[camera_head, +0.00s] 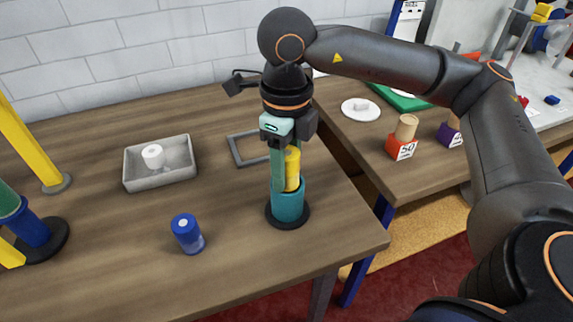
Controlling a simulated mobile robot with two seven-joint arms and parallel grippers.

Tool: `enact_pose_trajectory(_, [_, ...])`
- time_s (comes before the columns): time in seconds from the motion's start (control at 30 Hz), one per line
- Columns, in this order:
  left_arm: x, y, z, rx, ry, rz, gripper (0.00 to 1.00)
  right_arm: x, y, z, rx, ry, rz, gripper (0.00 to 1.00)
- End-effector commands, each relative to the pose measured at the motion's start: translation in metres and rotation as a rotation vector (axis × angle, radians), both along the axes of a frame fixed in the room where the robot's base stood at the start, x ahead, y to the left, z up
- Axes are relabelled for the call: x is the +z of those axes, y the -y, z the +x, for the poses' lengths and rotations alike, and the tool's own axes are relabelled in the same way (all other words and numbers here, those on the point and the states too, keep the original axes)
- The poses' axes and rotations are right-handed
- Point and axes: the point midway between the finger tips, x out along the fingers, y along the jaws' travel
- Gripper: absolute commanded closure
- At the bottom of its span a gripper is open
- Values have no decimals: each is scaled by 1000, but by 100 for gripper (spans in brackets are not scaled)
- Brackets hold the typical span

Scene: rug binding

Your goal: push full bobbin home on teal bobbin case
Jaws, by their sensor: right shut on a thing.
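The teal bobbin case (288,203) stands upright on a round black base near the front right of the wooden table. A yellow bobbin (292,170) stands upright at the mouth of the case. Its lower end is hidden by the case rim, so I cannot tell how deep it sits. My right gripper (284,180) comes down from above and is shut on the yellow bobbin, with its green fingers reaching close to the case rim. My left gripper is not in view.
A blue spool (187,233) stands left of the case. A grey tray (160,180) holds a white roll (153,155). A grey frame (236,153) lies behind the gripper. A yellow post (30,147) stands at the left. Orange (402,148) and purple holders occupy the right table.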

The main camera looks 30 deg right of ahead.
Motion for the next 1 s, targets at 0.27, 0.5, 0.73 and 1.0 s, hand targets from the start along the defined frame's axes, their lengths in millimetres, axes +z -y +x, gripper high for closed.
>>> enact_pose_trajectory(0.27, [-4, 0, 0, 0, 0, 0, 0, -5, 0, 0, 0, 0, 0, 44])
enact_pose_trajectory(0.5, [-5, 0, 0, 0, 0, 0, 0, -6, 0, 0, 1, -1, 0, 17])
enact_pose_trajectory(0.73, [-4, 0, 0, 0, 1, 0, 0, -6, 0, 0, 1, -2, 0, 16])
enact_pose_trajectory(1.0, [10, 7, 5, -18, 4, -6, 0, -4, 0, 0, 1, -2, 0, 16])
